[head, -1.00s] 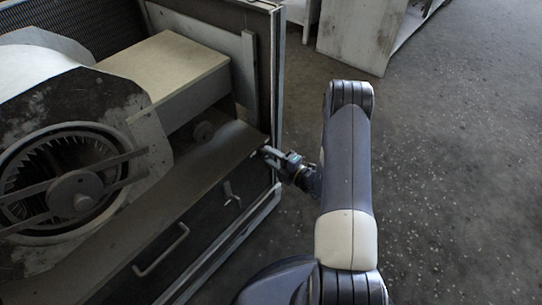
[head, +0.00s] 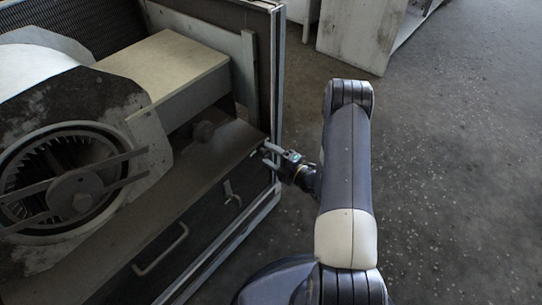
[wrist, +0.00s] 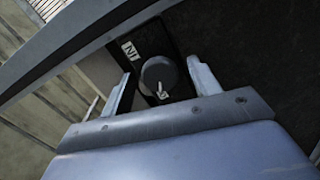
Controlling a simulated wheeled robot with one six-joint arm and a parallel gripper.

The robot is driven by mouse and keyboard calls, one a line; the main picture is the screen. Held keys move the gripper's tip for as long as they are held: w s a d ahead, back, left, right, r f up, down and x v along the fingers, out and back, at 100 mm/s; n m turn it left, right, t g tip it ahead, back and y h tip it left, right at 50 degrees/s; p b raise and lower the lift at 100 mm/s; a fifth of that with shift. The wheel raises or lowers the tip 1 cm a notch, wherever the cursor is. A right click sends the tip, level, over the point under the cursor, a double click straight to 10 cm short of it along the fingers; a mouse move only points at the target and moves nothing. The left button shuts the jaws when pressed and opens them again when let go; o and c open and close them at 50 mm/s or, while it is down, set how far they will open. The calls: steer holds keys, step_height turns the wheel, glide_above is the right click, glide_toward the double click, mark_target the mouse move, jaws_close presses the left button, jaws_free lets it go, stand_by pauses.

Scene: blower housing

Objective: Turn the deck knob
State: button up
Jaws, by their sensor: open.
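A dark round knob (wrist: 158,74) with a small light pointer or lever at its lower edge sits on a dark plate in the wrist view. A white label with dark marks (wrist: 130,50) is beside it, up and to the left. My gripper (wrist: 160,76) is open, with one finger on each side of the knob; I see no clear contact. In the head view my gripper (head: 268,153) is at the right end of the deck (head: 205,165), by the housing's front corner. The knob is too small or hidden to make out there.
The blower wheel and its round housing (head: 70,185) are at the left. A pale box (head: 165,65) stands behind the deck, with a grey round part (head: 203,130) below it. A handle (head: 160,250) and a latch (head: 232,194) are on the front.

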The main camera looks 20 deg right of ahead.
steer(key=p+v, duration=0.1)
steer(key=v, duration=0.9)
steer(key=shift+s+d+p, duration=0.25)
steer(key=shift+s+p, duration=0.05)
steer(key=shift+p, duration=0.05)
steer(key=shift+w+a, duration=0.1)
steer(key=b+x, duration=0.1)
steer(key=x, duration=0.9)
steer(key=shift+w+a+b, duration=0.2)
steer(key=shift+w+b, duration=0.05)
steer(key=shift+b, duration=0.1)
steer(key=shift+s+d, duration=0.1)
steer(key=shift+d, duration=0.05)
